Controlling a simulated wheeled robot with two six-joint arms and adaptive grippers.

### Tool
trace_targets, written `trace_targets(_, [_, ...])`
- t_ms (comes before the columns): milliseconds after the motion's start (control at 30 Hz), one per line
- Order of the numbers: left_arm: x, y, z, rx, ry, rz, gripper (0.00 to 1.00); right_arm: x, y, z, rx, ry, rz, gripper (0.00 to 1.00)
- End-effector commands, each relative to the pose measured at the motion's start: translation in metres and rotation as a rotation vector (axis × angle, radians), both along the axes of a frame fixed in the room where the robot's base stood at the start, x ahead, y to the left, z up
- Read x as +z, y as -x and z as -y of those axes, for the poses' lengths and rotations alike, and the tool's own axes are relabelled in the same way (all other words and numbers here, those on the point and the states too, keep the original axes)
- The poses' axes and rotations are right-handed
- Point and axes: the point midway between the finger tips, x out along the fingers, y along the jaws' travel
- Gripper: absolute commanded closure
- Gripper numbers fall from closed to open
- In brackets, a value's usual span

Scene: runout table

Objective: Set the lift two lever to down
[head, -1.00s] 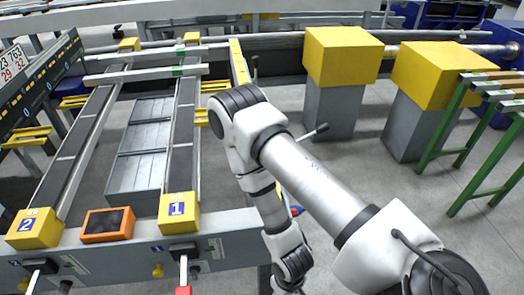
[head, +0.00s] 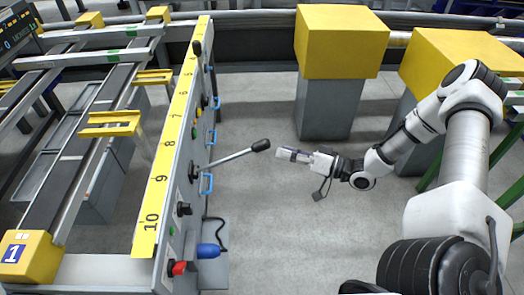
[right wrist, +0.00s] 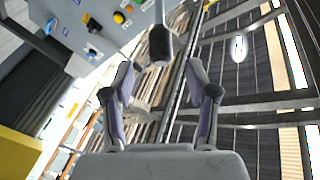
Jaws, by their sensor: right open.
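A lever (head: 232,157) with a grey rod and a black grip (head: 261,145) sticks out to the right from the side panel (head: 170,215), sloping slightly up toward its grip. I cannot read any label naming it. My right gripper (head: 282,153) is just right of the grip, pointing left at it, with a small gap between them. In the right wrist view the black grip (right wrist: 160,45) shows just ahead of the open, empty fingers (right wrist: 162,75), roughly between their tips. My left gripper is not in view.
A yellow block on a grey pedestal (head: 330,105) stands behind. Floor between is clear.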

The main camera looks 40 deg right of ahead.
Motion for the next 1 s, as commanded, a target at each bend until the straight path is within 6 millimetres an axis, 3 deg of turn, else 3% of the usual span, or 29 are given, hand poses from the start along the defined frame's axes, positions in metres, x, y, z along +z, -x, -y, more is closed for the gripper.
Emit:
trace_targets(400, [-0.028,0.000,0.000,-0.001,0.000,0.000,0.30,-0.002,-0.054,-0.039,0.008,0.003,0.003,0.42])
trace_targets(733, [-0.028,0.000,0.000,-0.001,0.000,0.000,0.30,0.001,-0.062,-0.043,0.004,0.001,0.003,0.42])
trace_targets(900, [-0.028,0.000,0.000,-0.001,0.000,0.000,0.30,0.001,-0.062,-0.043,0.004,0.001,0.003,1.00])
trace_targets(1000, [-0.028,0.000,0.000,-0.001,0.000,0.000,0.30,0.001,-0.062,-0.043,0.004,0.002,0.002,1.00])
